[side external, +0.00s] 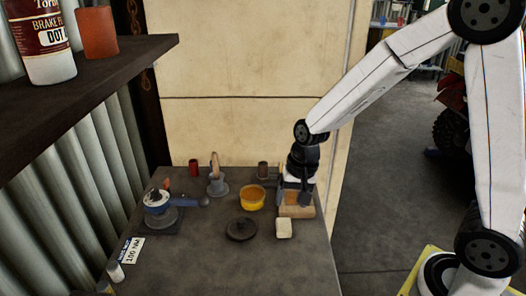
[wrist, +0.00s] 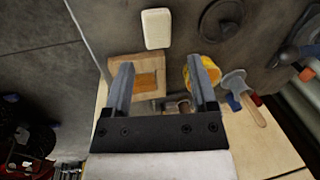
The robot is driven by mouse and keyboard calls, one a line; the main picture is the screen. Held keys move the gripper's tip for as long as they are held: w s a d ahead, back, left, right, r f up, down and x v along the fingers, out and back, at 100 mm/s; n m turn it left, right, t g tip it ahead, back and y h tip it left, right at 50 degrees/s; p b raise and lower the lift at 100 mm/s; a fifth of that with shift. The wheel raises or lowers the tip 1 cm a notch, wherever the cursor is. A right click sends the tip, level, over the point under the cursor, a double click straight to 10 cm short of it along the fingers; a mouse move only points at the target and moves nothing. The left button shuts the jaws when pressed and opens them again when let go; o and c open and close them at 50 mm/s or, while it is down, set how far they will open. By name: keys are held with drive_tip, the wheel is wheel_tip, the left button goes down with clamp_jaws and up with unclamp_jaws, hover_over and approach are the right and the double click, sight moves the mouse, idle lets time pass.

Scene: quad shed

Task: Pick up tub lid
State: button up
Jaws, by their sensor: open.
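The tub lid looks to be the dark round disc with a raised middle (side external: 241,229), lying flat on the bench; in the wrist view it shows at the top right (wrist: 220,18). The yellow tub (side external: 251,197) stands behind it, and in the wrist view the right finger partly hides the tub (wrist: 212,70). My gripper (side external: 294,195) is open and empty, to the right of the tub and lid, by a wooden tray. In the wrist view my gripper's fingers (wrist: 159,66) are spread apart, with the lid beyond the right fingertip.
The wooden tray (side external: 299,212) has an orange inside. A pale block (side external: 284,228) lies right of the lid.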

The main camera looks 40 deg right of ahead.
sight(241, 220)
drive_tip(key=w+a+m+y, duration=0.1)
drive_tip(key=w+m, duration=0.2)
drive_tip(key=w+a+f+m+y, duration=0.1)
drive_tip(key=w+a+m, duration=0.1)
drive_tip(key=w+m, duration=0.1)
drive_tip(key=w+a+f+m+g+y, duration=0.1)
drive_tip(key=w+m, duration=0.3)
drive_tip(key=shift+a, duration=0.35)
drive_tip(key=shift+x, duration=1.35)
drive_tip(key=shift+x, duration=2.6)
drive_tip(key=shift+d, duration=0.15)
clamp_jaws()
